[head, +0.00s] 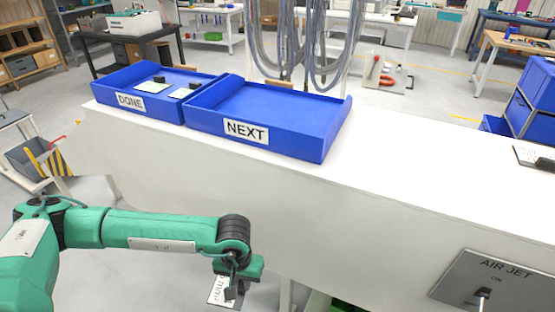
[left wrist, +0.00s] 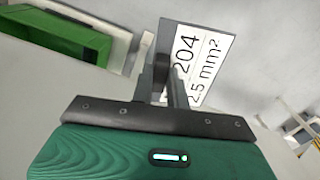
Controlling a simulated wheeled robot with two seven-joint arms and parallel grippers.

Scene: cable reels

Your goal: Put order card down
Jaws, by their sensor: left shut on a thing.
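My left gripper (head: 232,291) hangs low in front of the white bench, below the level of its top. It is shut on the order card (left wrist: 208,62), a grey-edged card with a white face; the left wrist view shows "204" and "2.5 mm²" on it. The card (head: 216,290) also shows beside the fingers in the head view, partly hidden. The left gripper (left wrist: 165,75) covers the card's left part in the wrist view. The blue NEXT tray (head: 270,104) on the bench looks empty. The blue DONE tray (head: 122,79) left of it holds cards and small dark items. My right gripper is out of view.
The white bench top (head: 400,160) is clear to the right of the NEXT tray. An AIR JET panel (head: 490,280) is on the bench's front at right. Grey cables (head: 320,40) hang behind the trays. A keyboard-like object (head: 535,157) lies at the right edge.

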